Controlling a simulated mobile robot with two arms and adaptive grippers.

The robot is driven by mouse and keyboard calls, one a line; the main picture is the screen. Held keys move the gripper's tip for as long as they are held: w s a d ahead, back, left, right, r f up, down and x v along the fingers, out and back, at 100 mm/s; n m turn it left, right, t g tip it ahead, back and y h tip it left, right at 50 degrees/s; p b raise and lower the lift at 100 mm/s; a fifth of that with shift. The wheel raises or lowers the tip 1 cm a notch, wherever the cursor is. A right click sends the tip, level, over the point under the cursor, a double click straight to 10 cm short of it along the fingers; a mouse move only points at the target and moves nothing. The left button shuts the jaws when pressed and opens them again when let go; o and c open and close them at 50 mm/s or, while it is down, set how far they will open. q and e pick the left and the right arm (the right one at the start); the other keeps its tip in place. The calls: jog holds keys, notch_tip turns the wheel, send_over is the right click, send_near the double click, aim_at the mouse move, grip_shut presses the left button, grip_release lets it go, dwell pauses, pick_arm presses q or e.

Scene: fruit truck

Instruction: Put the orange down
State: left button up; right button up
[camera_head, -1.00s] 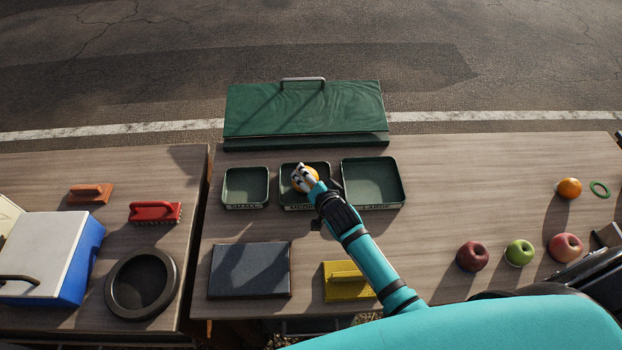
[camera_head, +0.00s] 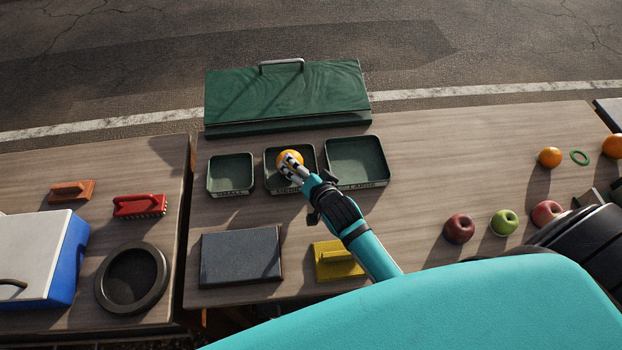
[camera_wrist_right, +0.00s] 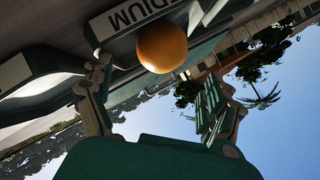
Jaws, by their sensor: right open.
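An orange (camera_head: 289,160) is at the middle green tray (camera_head: 270,185), among three green trays. My right gripper (camera_head: 290,172) reaches in from the lower right, with its fingers at the near side of the orange. In the right wrist view the orange (camera_wrist_right: 162,47) shows beside the tray label reading MEDIUM (camera_wrist_right: 130,15). The right gripper's fingers (camera_wrist_right: 158,100) are spread wide there, with a gap to the orange. Whether the orange rests on the tray floor is hard to tell. My left gripper is not in view.
The small tray (camera_head: 231,175) and large tray (camera_head: 358,163) flank the middle one. A green lidded box (camera_head: 287,95) stands behind. A dark slab (camera_head: 241,257) and yellow float (camera_head: 336,260) lie in front. Apples (camera_head: 459,229) and another orange (camera_head: 550,157) are at the right.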

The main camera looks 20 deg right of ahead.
jog(key=v, duration=0.6)
jog(key=shift+s+r, duration=0.2)
jog(key=shift+s, duration=0.1)
